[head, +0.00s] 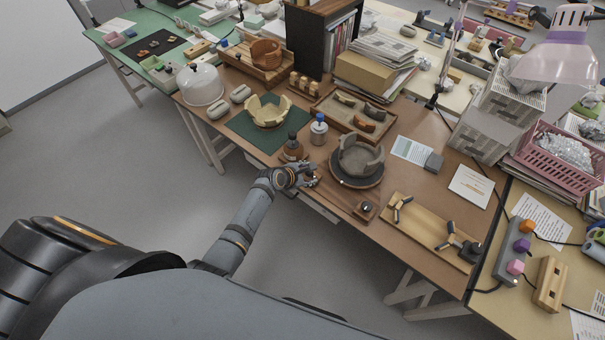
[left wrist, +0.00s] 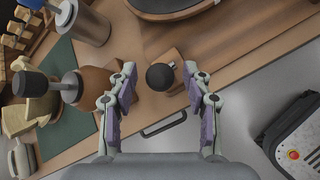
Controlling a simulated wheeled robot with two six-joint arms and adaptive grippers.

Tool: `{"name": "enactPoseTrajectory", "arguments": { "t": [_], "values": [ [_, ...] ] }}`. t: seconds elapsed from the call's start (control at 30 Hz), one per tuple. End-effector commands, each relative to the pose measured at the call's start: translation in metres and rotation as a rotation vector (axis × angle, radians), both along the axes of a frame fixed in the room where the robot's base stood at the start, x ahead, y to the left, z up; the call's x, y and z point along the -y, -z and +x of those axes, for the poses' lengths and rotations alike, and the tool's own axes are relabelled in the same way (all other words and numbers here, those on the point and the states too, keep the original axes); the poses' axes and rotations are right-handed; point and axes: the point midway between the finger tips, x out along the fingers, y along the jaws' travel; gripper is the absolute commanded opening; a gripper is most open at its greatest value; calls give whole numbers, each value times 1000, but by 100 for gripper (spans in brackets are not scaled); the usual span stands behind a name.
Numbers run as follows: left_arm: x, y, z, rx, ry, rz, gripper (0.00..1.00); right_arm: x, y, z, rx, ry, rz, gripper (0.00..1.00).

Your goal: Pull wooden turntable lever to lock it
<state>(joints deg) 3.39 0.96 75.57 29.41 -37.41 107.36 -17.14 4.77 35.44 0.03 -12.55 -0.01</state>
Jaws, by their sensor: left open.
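The turntable (head: 367,182) is a dark round disc on a wooden base near the table's front edge, and a grey curved sherd piece (head: 360,153) stands on it. Its dark rim shows at the top of the left wrist view (left wrist: 172,12). The lever's round black knob (left wrist: 160,77) sits on a small wooden block (left wrist: 174,62) near the table edge. My left gripper (head: 311,177) is open, left of the turntable. In the left wrist view my left gripper (left wrist: 160,88) has its purple-padded fingers on either side of the knob, with gaps. My right gripper is out of view.
A second dark knob (head: 367,207) is at the base's front right.

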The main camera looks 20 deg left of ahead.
Motion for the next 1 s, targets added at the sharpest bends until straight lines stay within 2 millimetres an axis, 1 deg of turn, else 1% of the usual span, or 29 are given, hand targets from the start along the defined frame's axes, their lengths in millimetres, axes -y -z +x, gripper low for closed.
{"name": "enactPoseTrajectory", "arguments": {
  "t": [0.13, 0.4, 0.5, 0.67, 1.0],
  "values": [
    [-8, -17, -18, 0, 1, 4, 50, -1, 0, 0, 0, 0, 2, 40],
    [-25, -58, -60, 0, 2, 3, 50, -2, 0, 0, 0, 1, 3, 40],
    [-30, -69, -69, 0, 0, 3, 50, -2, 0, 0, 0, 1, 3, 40],
    [-33, -77, -77, 1, 0, 1, 50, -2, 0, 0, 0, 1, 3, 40],
    [-32, -77, -77, 0, 0, 0, 50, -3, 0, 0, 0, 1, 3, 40]
  ]
}}
